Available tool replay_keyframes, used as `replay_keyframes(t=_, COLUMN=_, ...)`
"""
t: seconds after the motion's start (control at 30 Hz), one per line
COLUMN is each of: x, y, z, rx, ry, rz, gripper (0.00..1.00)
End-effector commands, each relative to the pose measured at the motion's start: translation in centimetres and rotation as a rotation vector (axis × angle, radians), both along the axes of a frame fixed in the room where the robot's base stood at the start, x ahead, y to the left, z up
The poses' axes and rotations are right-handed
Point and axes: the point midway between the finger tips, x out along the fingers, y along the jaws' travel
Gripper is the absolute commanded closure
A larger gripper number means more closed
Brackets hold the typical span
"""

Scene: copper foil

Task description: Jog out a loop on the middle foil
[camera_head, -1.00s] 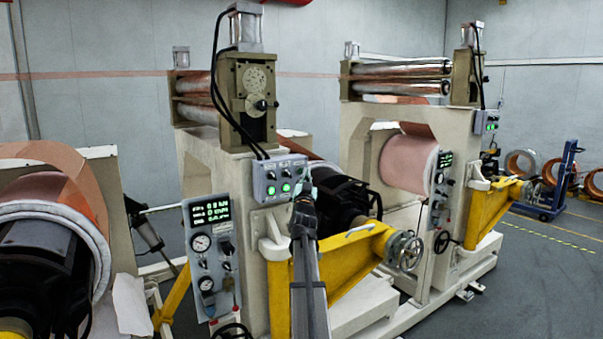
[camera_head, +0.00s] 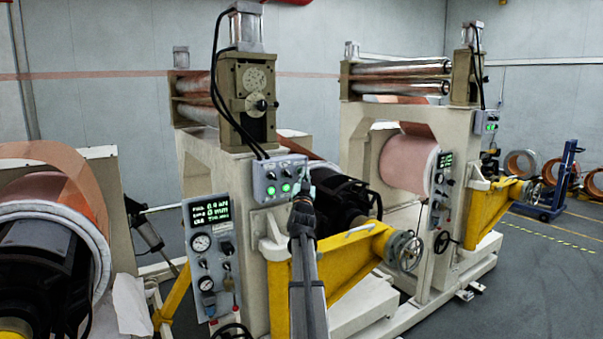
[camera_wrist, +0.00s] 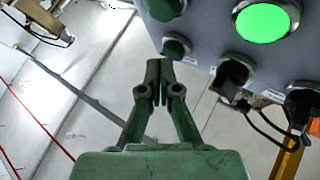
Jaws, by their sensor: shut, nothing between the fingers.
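My gripper (camera_head: 302,186) is shut and empty at the lower right of the grey control box (camera_head: 279,180) on the middle machine. In the wrist view, its closed fingertips (camera_wrist: 159,66) are just below a small dark green button (camera_wrist: 175,47); I cannot tell if they touch it. A large lit green button (camera_wrist: 262,22) is up to the right. The display panel (camera_head: 209,212) below the control box shows green text too small to read surely. The middle machine's foil is mostly hidden behind its frame and a black drive unit (camera_head: 341,200).
Copper foil rolls stand at left (camera_head: 60,190) and right (camera_head: 408,165). A yellow arm with a handwheel (camera_head: 405,250) is right of my arm. Black cables (camera_head: 226,85) hang above the control box.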

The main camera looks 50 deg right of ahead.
Motion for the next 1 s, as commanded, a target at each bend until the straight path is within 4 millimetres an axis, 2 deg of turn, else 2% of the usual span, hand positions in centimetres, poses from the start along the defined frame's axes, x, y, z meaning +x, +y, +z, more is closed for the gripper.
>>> replay_keyframes(t=1.0, x=0.84, y=-0.3, z=0.01, rx=0.0, ry=0.0, rz=0.0, gripper=1.0)
